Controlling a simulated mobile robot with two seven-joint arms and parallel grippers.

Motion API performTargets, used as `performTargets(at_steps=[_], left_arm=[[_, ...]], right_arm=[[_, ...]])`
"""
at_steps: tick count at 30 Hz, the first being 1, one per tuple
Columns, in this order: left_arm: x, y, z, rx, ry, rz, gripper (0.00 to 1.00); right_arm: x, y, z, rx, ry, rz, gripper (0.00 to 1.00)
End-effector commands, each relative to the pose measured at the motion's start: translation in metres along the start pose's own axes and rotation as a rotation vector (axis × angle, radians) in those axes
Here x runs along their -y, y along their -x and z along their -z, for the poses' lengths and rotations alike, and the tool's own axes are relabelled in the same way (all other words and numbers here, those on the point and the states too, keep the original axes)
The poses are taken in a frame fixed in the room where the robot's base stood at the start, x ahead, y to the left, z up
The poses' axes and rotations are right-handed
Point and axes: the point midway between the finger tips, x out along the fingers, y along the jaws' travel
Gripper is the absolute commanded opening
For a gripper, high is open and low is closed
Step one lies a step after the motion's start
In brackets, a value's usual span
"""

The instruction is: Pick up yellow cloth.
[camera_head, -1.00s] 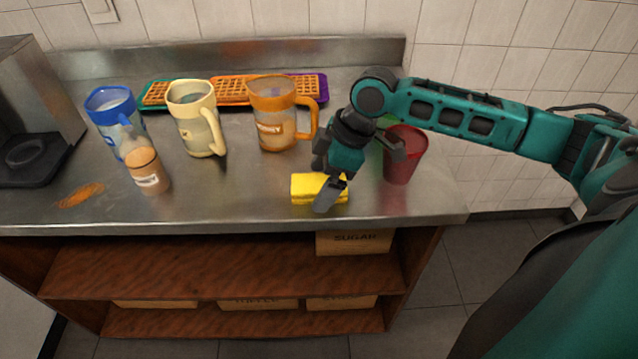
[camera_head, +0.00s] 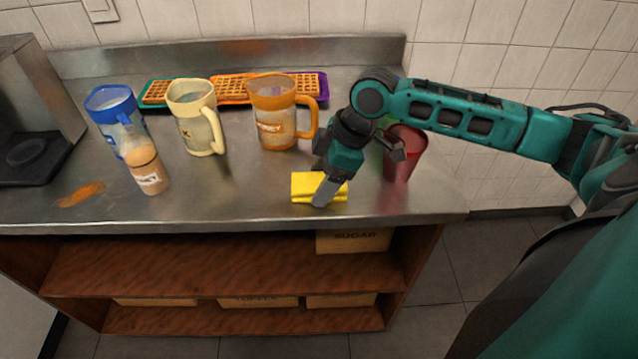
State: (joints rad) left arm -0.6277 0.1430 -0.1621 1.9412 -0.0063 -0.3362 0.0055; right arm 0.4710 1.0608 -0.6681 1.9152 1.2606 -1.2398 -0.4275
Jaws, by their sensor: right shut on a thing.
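The yellow cloth (camera_head: 305,186) lies folded near the front edge of the steel counter, right of the middle. My right gripper (camera_head: 325,184) is over the cloth, pointing down, and its jaws are shut on it. The near finger covers part of the cloth, and the far finger is largely hidden. I cannot tell whether the cloth is lifted off the counter. My left gripper is not in view.
A red cup (camera_head: 404,153) stands close to the right of my gripper. An orange jug (camera_head: 274,112), a cream jug (camera_head: 193,117), a blue-rimmed jug (camera_head: 112,108) and a small bottle (camera_head: 147,168) stand left. Waffle trays (camera_head: 322,90) lie behind. An orange stain (camera_head: 80,194) marks the front left.

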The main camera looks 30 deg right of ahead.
Motion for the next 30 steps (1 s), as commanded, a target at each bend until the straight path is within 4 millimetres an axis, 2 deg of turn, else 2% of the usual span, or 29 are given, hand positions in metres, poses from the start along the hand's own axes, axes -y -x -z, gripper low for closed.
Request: performTargets(at_steps=[3,11,17,23,30], left_arm=[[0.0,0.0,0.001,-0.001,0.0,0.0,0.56],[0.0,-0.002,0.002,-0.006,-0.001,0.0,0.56],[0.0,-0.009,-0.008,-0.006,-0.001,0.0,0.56],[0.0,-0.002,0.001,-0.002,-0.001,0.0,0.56],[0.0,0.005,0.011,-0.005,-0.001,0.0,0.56]], right_arm=[[0.0,0.0,0.0,0.0,0.0,0.0,0.4],[0.0,0.0,0.0,-0.001,0.0,-0.001,0.4],[0.0,0.002,0.001,-0.001,0.002,-0.002,0.4],[-0.002,0.048,0.021,-0.004,0.003,-0.006,0.4],[-0.001,0.118,0.05,-0.005,0.003,-0.006,0.4]])
